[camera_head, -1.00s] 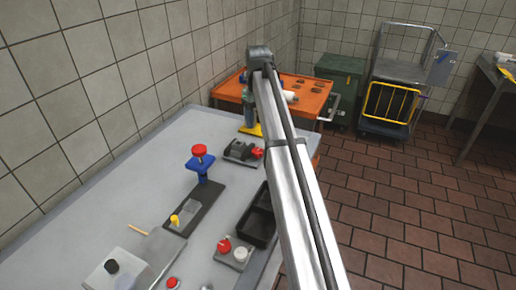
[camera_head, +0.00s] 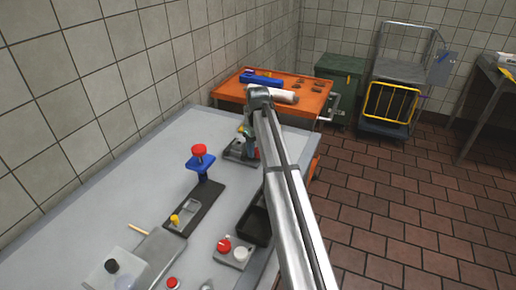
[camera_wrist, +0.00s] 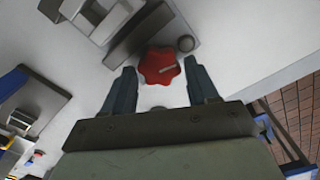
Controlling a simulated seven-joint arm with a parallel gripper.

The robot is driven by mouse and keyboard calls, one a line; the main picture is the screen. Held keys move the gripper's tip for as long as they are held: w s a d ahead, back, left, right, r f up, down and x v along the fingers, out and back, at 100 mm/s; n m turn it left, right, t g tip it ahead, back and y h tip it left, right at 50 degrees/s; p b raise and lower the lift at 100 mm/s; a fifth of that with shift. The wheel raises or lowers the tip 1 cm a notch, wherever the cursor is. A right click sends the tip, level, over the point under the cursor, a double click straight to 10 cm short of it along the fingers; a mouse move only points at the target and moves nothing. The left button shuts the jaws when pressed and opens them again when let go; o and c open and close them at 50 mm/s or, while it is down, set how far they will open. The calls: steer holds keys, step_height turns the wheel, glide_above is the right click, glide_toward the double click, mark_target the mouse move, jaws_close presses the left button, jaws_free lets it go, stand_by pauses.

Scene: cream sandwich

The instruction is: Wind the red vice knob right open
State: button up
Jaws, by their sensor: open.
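The red vice knob (camera_wrist: 160,66) is lobed and sits between the tips of my gripper (camera_wrist: 161,78) in the wrist view. My gripper is open, with one finger on each side and visible gaps to the knob. How deep the knob lies between the fingers I cannot tell. The grey vice (camera_wrist: 142,32) lies just beyond the knob. In the head view the vice (camera_head: 234,150) stands at the table's far end, with my gripper (camera_head: 247,134) over it. The arm and gripper hide most of the knob there.
On the grey table (camera_head: 120,205), a blue stand with a red top (camera_head: 200,160) rises left of the vice. A black tray (camera_head: 255,226) and a box with red and white buttons (camera_head: 235,251) lie nearer. An orange cart (camera_head: 310,103) stands beyond.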

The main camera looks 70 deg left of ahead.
steer(key=c, duration=0.8)
steer(key=shift+n, duration=0.4)
steer(key=n, duration=0.4)
steer(key=shift+w+a+n, duration=0.1)
steer(key=shift+n, duration=0.3)
steer(key=n, duration=0.6)
steer(key=shift+a, duration=0.1)
